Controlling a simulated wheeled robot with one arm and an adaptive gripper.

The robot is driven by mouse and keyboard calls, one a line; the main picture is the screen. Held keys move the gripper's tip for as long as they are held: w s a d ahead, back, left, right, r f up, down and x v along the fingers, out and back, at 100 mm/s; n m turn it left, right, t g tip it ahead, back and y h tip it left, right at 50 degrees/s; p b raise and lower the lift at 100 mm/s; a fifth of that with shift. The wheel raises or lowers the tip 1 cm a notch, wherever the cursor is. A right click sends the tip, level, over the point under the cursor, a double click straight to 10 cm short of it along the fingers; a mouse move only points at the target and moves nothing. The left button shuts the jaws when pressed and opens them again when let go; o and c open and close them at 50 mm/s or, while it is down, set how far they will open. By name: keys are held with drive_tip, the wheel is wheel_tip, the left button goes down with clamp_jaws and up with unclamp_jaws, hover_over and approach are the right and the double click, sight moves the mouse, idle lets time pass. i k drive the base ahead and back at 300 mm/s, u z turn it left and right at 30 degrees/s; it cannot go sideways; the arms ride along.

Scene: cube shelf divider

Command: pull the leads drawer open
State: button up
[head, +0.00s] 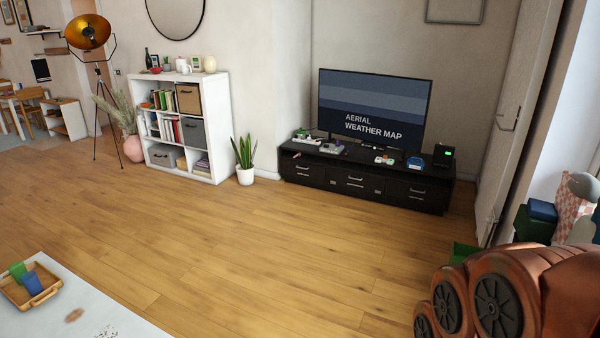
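A low black TV cabinet (296,172) stands against the far wall. Its front has several drawers with pale bar handles, in two rows; all look shut. An upper left drawer (303,158), an upper middle drawer (343,174) and an upper right drawer (400,186) show. No readable label tells which is the leads drawer. The cabinet is far off, across the open floor. My gripper is not in view.
Wooden floor (260,240) lies clear up to the cabinet. A potted plant (245,174) and a white cube shelf (219,130) stand left of it. A pale table (75,300) is at lower left. Green boxes (533,226) and a copper-coloured rounded form (530,290) crowd the right.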

sight(314, 171)
drive_tip(key=z, duration=0.2)
drive_tip(key=i, duration=1.1)
drive_tip(key=z, duration=0.25)
drive_tip(key=i, duration=3.55)
drive_tip(key=u, duration=1)
drive_tip(key=i, duration=1.95)
drive_tip(key=u, duration=1)
drive_tip(key=i, duration=0.3)
drive_tip(key=z, duration=0.05)
